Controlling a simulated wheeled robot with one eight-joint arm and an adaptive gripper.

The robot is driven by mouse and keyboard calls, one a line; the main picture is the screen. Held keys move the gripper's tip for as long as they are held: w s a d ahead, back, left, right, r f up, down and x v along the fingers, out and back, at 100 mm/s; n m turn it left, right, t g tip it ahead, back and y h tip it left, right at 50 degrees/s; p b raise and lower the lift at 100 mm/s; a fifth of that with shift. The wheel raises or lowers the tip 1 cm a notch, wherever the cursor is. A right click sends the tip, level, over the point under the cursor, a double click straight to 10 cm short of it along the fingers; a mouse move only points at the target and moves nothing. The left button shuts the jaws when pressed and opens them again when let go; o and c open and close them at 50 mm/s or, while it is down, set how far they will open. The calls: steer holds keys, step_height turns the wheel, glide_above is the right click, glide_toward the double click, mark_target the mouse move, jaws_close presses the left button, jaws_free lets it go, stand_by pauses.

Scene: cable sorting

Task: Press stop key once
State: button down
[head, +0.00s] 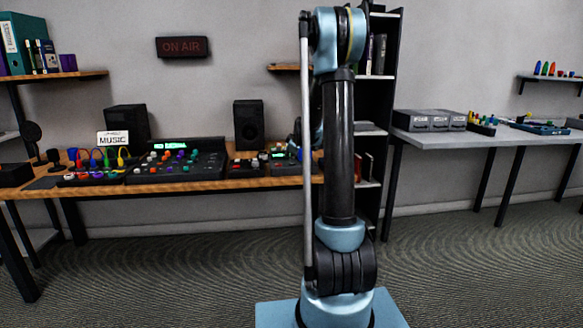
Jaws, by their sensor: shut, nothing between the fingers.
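My arm stands upright in the middle of the head view. My gripper (294,139) shows only as a small dark shape just left of the arm, mostly hidden behind it, near the right end of the wooden desk (220,187). It is shut and empty. Beneath and beside it, small dark control units with coloured keys (277,157) sit on the desk. The stop key cannot be told apart from the other keys at this size. Whether the gripper touches a key cannot be seen.
A mixing console (177,162) with coloured knobs and a lit display stands left of the units. Two black speakers (249,125) stand behind. A dark shelf (385,95) rises behind my arm. A grey table (480,137) with boxes stands right. The carpet between is clear.

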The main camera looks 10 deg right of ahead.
mark_target(290, 164)
steer(key=shift+r, duration=0.1)
steer(key=shift+r, duration=2.4)
steer(key=shift+s+r, duration=0.1)
steer(key=shift+s, duration=0.3)
steer(key=s+m+g, duration=0.4)
steer(key=s+m, duration=0.2)
steer(key=s, duration=2.4)
steer(key=s+f+m+g+h, duration=0.1)
steer(key=s+f, duration=0.5)
steer(key=s, duration=0.6)
steer(key=s+f+m+g+h, duration=0.1)
steer(key=s+f+m, duration=0.3)
steer(key=s, duration=0.9)
steer(key=shift+s+d+f+g, duration=0.2)
steer(key=shift+d+f+g, duration=0.25)
steer(key=shift+f, duration=0.45)
